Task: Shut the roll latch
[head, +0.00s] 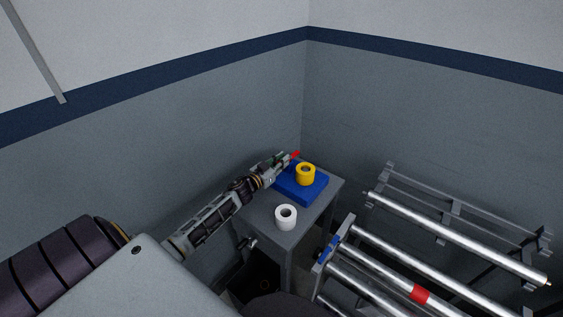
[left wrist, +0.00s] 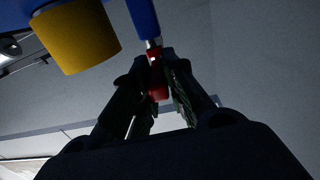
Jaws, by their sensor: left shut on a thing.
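A blue stand (head: 312,194) sits on a small grey table and bears a yellow roll (head: 306,176). A red handle (head: 296,154) shows at the stand's far left corner, beside the roll; I take it for the latch's handle. My left gripper (head: 287,160) reaches it from the left. In the left wrist view the gripper (left wrist: 160,62) is shut on the red handle (left wrist: 158,82), which hangs by a metal pin from a blue part (left wrist: 143,18). The yellow roll (left wrist: 78,36) is left of the fingers there, apart from them. My right gripper is not in view.
A white roll (head: 286,224) stands on the grey table (head: 319,215), in front of the blue stand. A rack with metal rollers (head: 385,263), one with a red band, stands to the right. Grey walls close in behind and at the left of the table.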

